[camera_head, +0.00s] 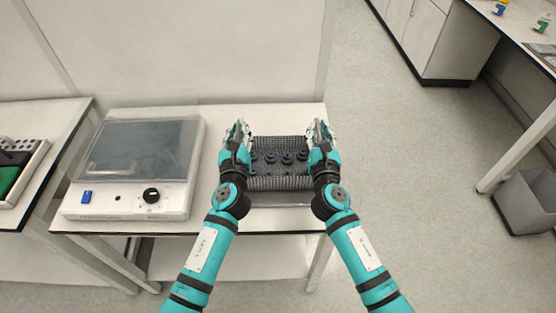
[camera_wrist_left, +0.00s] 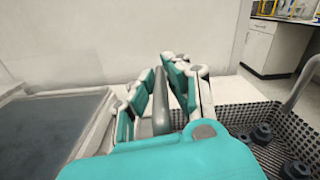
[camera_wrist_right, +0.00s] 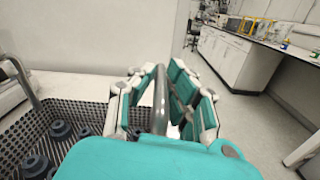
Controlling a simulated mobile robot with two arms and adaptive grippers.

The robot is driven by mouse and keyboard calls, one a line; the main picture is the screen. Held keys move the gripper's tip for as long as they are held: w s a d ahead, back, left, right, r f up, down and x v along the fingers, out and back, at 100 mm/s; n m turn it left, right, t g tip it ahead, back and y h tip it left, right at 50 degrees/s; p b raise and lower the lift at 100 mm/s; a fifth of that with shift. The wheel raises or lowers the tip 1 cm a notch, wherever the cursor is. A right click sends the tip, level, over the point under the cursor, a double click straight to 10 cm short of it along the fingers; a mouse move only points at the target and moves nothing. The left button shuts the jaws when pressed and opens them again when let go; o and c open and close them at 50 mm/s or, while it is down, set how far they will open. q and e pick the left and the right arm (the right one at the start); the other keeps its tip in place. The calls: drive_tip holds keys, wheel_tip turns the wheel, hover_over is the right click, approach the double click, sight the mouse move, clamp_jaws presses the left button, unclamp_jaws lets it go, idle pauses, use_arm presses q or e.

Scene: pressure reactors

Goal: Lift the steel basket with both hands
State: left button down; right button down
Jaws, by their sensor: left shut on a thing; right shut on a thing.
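The steel basket (camera_head: 279,183) is a dark mesh box with several dark round-topped items (camera_head: 286,157) inside. It sits at the right end of the white table in the head view. My left gripper (camera_head: 238,130) is at the basket's left side, shut on its left handle (camera_wrist_left: 161,105), a grey bar between the fingers in the left wrist view. My right gripper (camera_head: 320,131) is at the right side, shut on the right handle (camera_wrist_right: 160,100). Whether the basket's base touches the table cannot be told; my arms hide part of its sides.
A white device with a grey clear lid (camera_head: 137,150) and a black knob stands left of the basket. The table (camera_head: 262,218) ends close to the basket's right. A wall is behind. A grey bin (camera_head: 527,203) and another bench stand far right, across open floor.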

use_arm(q)
drive_tip(key=shift+r, duration=0.1)
use_arm(e)
drive_tip(key=shift+r, duration=0.15)
